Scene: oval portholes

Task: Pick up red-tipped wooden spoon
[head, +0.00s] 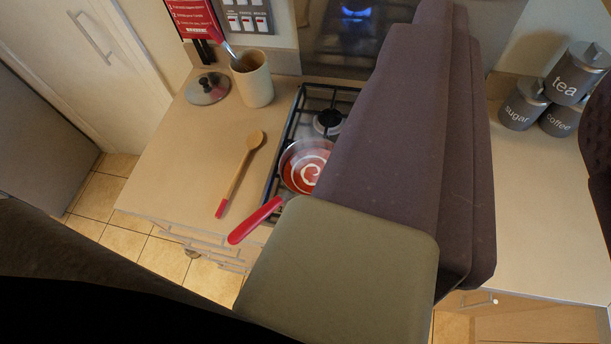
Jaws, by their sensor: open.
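The red-tipped wooden spoon (239,173) lies flat on the beige counter, left of the stove. Its round bowl points to the back and its red handle tip points to the front edge of the counter. The whole spoon is in clear view and nothing touches it from above. I cannot make out the jaws of my gripper in this view. Large grey-purple and olive parts, likely my own arm, fill the middle and hide much of the stove.
A pan of red soup (303,166) sits on the stove right of the spoon, its red handle (256,220) jutting past the counter front. A utensil crock (253,82) and a lid (207,89) stand behind the spoon. Free counter (180,160) lies to its left.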

